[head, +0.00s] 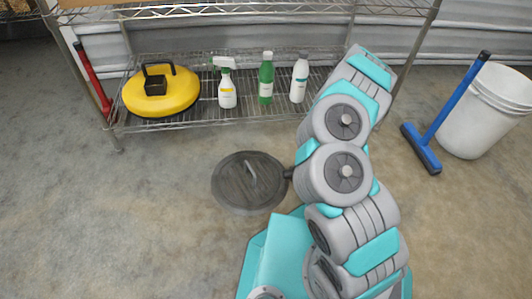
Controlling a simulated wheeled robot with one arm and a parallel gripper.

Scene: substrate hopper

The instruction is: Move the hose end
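I cannot make out a hose or a hose end in the head view. A dark round lid-like disc (249,183) with a bar handle lies on the floor left of my arm. A small dark piece (288,173) sits between the disc and my arm; I cannot tell what it is. My grey and teal arm rises from the bottom towards the wire shelf and hides part of the floor and shelf. No gripper fingers are visible.
A wire shelf (215,116) holds a yellow round item (178,99), a spray bottle (227,90), a green bottle (266,80) and a white bottle (299,80). A red-handled tool (92,78) leans left. A blue brush (440,120) and white bucket (485,115) stand right. Left floor is clear.

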